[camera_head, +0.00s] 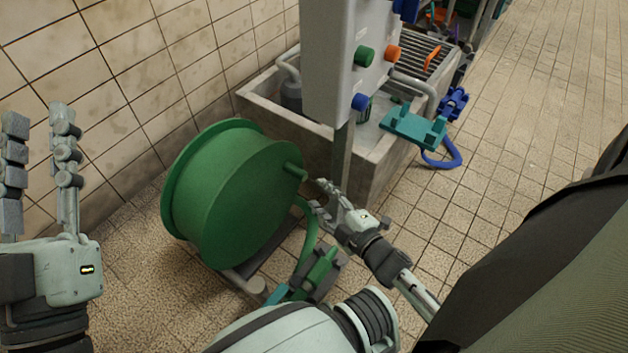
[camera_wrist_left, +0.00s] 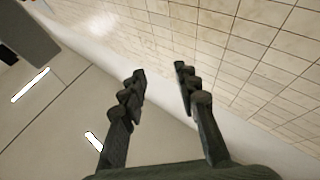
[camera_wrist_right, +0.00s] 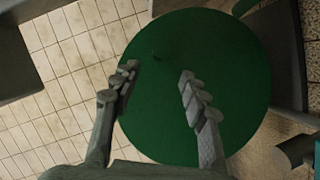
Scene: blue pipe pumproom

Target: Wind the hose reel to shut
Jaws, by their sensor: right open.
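The green hose reel (camera_head: 235,190) stands on the floor by the tiled wall in the head view, its flat face turned to the right. A short green handle peg (camera_head: 295,171) sticks out from that face. In the right wrist view the reel face (camera_wrist_right: 225,70) fills the middle, with the small peg (camera_wrist_right: 155,56) showing between the finger lines. My right gripper (camera_head: 318,194) is open just right of the peg and appears apart from it; its fingers (camera_wrist_right: 158,80) hold nothing. My left gripper (camera_head: 40,120) is open and empty, raised at the far left.
A green hose (camera_head: 307,232) runs down beside the reel to a green fitting (camera_head: 320,268). A grey panel (camera_head: 345,70) with coloured knobs stands behind, over a stone trough (camera_head: 375,165). A teal and blue object (camera_head: 415,128) sits at its edge. The right floor is clear.

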